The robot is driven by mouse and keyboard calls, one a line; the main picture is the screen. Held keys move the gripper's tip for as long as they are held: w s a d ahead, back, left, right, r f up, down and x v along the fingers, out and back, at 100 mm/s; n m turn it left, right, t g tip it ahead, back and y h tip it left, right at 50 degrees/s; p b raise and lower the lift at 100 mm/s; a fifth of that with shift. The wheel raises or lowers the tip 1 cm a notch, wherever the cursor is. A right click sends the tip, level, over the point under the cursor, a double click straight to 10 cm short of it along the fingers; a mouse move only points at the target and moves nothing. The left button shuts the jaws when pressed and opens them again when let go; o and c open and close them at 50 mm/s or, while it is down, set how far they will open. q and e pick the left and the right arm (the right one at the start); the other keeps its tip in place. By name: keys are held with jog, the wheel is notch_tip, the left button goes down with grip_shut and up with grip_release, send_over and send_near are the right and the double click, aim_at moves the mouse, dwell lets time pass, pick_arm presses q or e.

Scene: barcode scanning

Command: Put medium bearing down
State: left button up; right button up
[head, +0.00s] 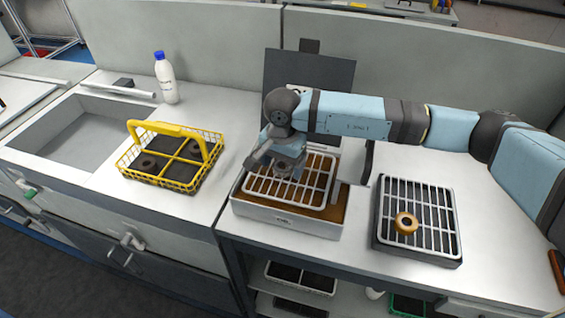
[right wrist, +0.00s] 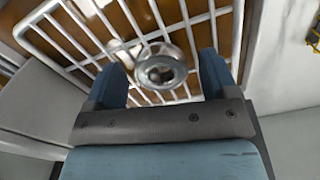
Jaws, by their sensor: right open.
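A silver metal bearing (right wrist: 160,70) shows in the right wrist view at a white wire rack (right wrist: 205,17), between the fingers of my right gripper (right wrist: 161,76). The fingers are spread, with visible gaps on both sides of the bearing. In the head view my right gripper (head: 287,165) points down over the rack's left part, low above the brown-filled tray (head: 286,222). It mostly hides the bearing there. I cannot tell whether the bearing rests fully on the bars. My left gripper is not in view.
A yellow divided basket (head: 169,185) with dark rings stands to the left, beside a sink. A dark tray with a white rack (head: 415,249) holds a bronze ring (head: 406,222) at the right. A white bottle (head: 165,82) stands behind. A dark panel (head: 308,75) rises behind the middle tray.

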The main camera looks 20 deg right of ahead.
aim_at(283, 166)
notch_tip(283, 166, up, 12)
jog(key=b, duration=0.1)
jog(key=shift+r, duration=0.15)
dwell(0.5)
